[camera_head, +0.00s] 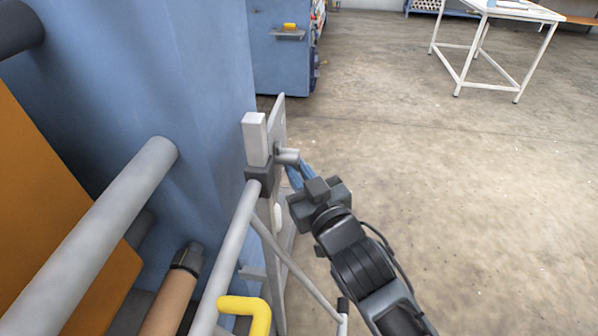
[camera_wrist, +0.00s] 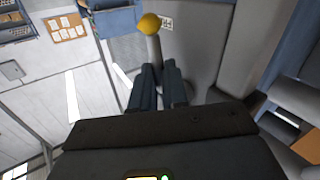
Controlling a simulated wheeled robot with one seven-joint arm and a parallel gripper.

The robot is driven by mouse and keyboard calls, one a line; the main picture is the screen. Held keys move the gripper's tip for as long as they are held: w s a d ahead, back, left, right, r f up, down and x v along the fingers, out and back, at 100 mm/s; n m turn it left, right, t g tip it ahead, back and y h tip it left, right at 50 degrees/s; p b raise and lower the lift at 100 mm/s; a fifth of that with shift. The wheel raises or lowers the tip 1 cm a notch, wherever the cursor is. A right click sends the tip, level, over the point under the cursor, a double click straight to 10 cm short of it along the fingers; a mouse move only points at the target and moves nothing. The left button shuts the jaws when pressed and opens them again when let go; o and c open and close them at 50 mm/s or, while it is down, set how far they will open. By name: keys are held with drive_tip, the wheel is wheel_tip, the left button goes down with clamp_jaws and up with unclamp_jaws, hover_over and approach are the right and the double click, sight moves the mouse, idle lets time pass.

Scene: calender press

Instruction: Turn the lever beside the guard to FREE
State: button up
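The lever shows in the wrist view as a grey stem (camera_wrist: 154,48) with a yellow ball knob (camera_wrist: 149,23). A small label (camera_wrist: 167,23) sits beside the knob on the grey plate; its words are too small to read. My gripper (camera_wrist: 159,68) has its two blue fingers at the stem, with a narrow gap between them. I cannot tell whether they touch it. In the head view my gripper (camera_head: 299,168) is at a short grey stub (camera_head: 288,156) beside an upright plate; the yellow knob cannot be made out there. An orange panel (camera_head: 40,220) at left may be the guard.
The blue machine housing (camera_head: 170,90) and grey bars (camera_head: 110,230) fill the left. A pale block (camera_head: 255,138) stands close beside my gripper. A yellow handle (camera_head: 250,308) is lower down. The floor at right is clear, with a white table (camera_head: 510,12) far back.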

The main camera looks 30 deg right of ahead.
clamp_jaws()
drive_tip(key=shift+r, duration=0.1)
drive_tip(key=p, duration=0.2)
drive_tip(key=shift+s+r+g+p, duration=0.1)
drive_tip(key=shift+r+g+p, duration=0.2)
drive_tip(key=m+g+p, duration=0.1)
drive_tip(key=p, duration=0.2)
drive_tip(key=shift+s+a, duration=0.15)
drive_tip(key=shift+s+a+f+m+g+p, duration=0.1)
drive_tip(key=shift+f+m+g+p, duration=0.25)
drive_tip(key=shift+p, duration=0.55)
